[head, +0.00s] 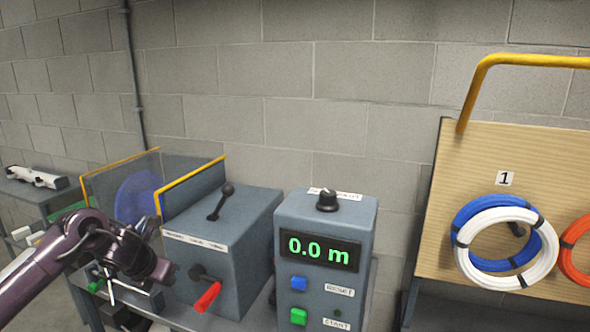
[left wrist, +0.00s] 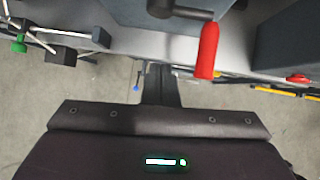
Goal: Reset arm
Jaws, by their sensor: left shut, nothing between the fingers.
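My left arm comes in from the left in the head view, and its dark gripper (head: 163,269) hangs in front of the grey drive box (head: 232,255), left of the red-handled crank (head: 207,297). In the left wrist view my left gripper (left wrist: 160,72) is shut and empty, pointing at the bench edge. The red handle (left wrist: 207,50) stands to its right, apart from the fingers. A black ball-topped lever (head: 221,201) leans on the box's top. My right gripper is not in view.
A counter box (head: 327,215) reads 0.0 m, with a blue button (head: 299,283) and a green button (head: 298,316). A clear guard (head: 118,181) with yellow edging is at left. Blue and white coils (head: 507,280) hang on a wooden board (head: 440,200) at right.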

